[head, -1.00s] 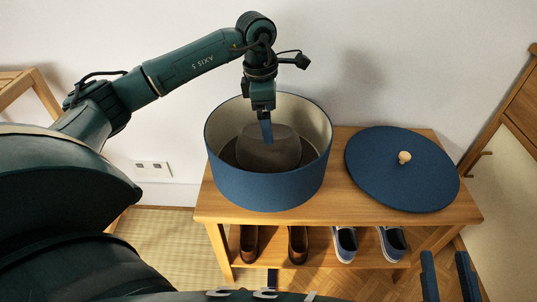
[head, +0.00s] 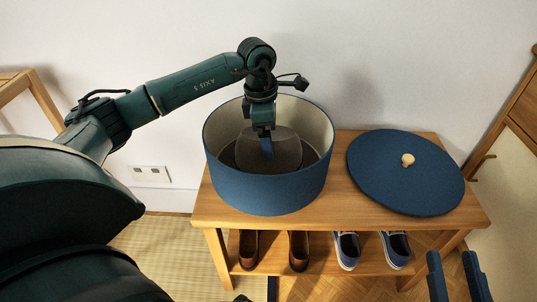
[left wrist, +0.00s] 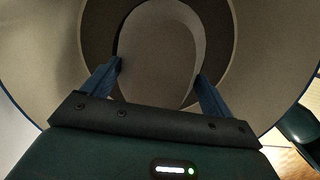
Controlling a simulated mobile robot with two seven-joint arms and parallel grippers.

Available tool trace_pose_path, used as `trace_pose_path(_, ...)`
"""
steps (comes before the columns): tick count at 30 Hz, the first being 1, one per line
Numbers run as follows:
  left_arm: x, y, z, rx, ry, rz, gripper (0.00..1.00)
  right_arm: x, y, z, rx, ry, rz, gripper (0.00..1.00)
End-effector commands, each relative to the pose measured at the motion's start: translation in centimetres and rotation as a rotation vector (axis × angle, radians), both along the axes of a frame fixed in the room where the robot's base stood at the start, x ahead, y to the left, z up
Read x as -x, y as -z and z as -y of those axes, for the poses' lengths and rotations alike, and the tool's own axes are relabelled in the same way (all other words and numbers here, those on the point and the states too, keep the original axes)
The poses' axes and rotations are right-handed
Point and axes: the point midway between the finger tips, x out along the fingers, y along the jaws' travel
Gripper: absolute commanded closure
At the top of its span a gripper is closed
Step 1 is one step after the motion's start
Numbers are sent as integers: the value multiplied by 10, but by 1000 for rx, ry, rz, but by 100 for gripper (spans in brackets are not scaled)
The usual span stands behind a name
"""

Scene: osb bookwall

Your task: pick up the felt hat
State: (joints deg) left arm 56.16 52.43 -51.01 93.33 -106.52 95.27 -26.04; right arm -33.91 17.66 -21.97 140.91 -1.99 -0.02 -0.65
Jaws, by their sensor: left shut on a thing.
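The grey-brown felt hat (head: 287,151) sits crown up inside the round blue hat box (head: 270,193). In the left wrist view the hat's crown (left wrist: 165,45) lies between my finger pads, with the darker brim around it. My left gripper (head: 267,152) reaches down into the box from above and is shut on the hat; it also shows in the left wrist view (left wrist: 160,82). Part of the hat is hidden behind the fingers and the box wall. My right gripper (head: 459,278) is open and empty at the lower right, its two fingers apart.
The box stands on a wooden bench (head: 341,197). Its blue lid (head: 400,180) with a wooden knob (head: 407,159) lies to the right. Brown shoes (head: 298,250) and blue shoes (head: 347,250) stand on the lower shelf. A white wall is close behind.

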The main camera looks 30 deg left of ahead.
Motion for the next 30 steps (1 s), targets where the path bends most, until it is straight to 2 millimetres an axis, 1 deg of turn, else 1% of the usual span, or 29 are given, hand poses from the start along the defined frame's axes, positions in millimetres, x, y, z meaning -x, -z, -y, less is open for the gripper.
trace_pose_path(1,0,0,0,0,0,0,34,0,1,0,1,0,-2,66)
trace_pose_path(8,0,0,0,1,0,1,52,1,4,0,1,0,-11,66)
trace_pose_path(14,0,-1,0,0,0,1,53,2,5,0,1,1,-15,66)
trace_pose_path(17,-1,-6,0,1,0,3,53,2,2,0,1,3,-14,66)
trace_pose_path(20,-1,-20,0,0,0,4,53,1,-4,0,5,7,-8,66)
trace_pose_path(23,-1,-42,0,1,1,6,53,1,-11,1,21,18,3,66)
trace_pose_path(25,-1,-62,0,1,-1,6,53,0,-14,3,37,27,5,66)
trace_pose_path(30,-1,-110,0,1,-1,6,53,1,-9,5,93,44,-5,66)
